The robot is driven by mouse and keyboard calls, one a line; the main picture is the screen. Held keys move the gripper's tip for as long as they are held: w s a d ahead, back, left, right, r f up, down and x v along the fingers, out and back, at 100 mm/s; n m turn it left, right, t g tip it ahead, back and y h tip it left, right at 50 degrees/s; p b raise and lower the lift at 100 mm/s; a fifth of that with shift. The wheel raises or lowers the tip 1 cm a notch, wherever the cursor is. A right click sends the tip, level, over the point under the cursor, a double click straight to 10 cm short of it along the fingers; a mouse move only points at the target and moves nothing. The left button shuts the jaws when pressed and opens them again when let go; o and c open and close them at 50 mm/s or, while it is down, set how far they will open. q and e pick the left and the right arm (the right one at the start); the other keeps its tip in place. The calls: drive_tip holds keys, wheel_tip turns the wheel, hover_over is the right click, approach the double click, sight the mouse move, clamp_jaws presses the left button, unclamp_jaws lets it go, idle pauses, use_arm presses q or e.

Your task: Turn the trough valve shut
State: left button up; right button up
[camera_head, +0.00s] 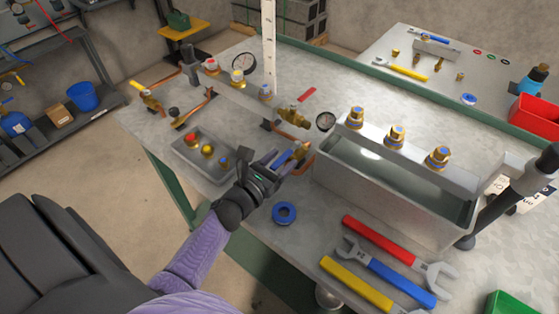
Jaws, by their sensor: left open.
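A water trough (390,185), a grey open metal tank, stands on the workbench. A small valve with a blue lever (281,159) and brass body sits at the trough's left side. My left gripper (279,163) is right at this blue lever, its fingers open around or beside it; I cannot tell whether they touch it. The gripper hides part of the valve. My right gripper is not in view.
Brass fittings (396,136) line the trough's back ledge. A pipe manifold with gauges (244,62) stands behind the gripper. A small tray (189,157) lies to its left. Wrenches (385,277) and a blue tape roll (284,213) lie in front. A black-handled lever (495,208) stands right.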

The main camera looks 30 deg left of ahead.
use_arm(q)
clamp_jaws()
idle(1.4)
